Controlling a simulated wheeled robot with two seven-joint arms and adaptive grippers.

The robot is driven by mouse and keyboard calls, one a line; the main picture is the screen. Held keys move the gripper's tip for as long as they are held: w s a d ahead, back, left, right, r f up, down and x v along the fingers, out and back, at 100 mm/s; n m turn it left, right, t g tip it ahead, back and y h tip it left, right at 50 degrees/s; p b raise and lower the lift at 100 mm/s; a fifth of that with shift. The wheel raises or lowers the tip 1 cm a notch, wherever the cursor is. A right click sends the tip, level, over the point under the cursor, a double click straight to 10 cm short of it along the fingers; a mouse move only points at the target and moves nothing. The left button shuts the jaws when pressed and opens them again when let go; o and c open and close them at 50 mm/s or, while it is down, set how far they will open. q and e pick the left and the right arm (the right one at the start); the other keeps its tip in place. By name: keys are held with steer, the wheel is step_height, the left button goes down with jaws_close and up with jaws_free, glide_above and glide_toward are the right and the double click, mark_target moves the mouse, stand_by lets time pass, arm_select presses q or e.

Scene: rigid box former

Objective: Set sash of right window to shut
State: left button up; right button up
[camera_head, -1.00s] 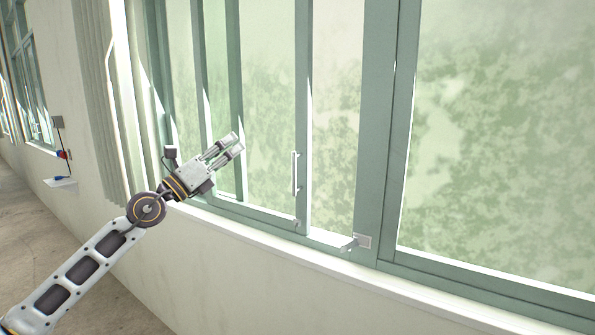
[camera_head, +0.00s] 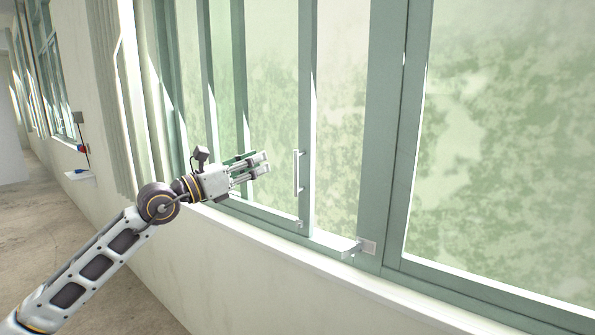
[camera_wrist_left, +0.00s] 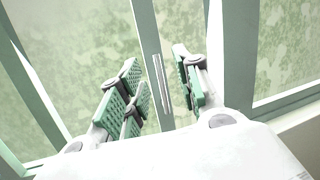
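The window sash has a green stile (camera_head: 306,110) carrying a white vertical bar handle (camera_head: 297,173). The sash stands ajar, with a gap between its stile and the thick green frame post (camera_head: 380,130) to its right. My left gripper (camera_head: 264,163) is a little left of the handle and points at it, apart from it. In the left wrist view the padded fingers (camera_wrist_left: 158,82) are spread, and the handle (camera_wrist_left: 162,88) shows between them, beyond the tips. My left gripper is open and empty. My right gripper is not in view.
A metal fitting (camera_head: 366,247) sits on the frame post's lower part. A pale sill (camera_head: 300,258) runs below the window. A large pane (camera_head: 510,140) fills the right. Pale vertical folds (camera_head: 125,110) hang left of the window. A small shelf (camera_head: 80,175) is farther left.

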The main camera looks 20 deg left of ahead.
arm_select(q)
steer(key=shift+m+g+y, duration=0.4)
steer(key=shift+g+y, duration=0.4)
steer(key=shift+y, duration=0.1)
steer(key=f, duration=0.4)
steer(key=shift+w+a+f, duration=0.15)
steer(key=shift+w+f, duration=0.05)
steer(key=shift+w, duration=0.2)
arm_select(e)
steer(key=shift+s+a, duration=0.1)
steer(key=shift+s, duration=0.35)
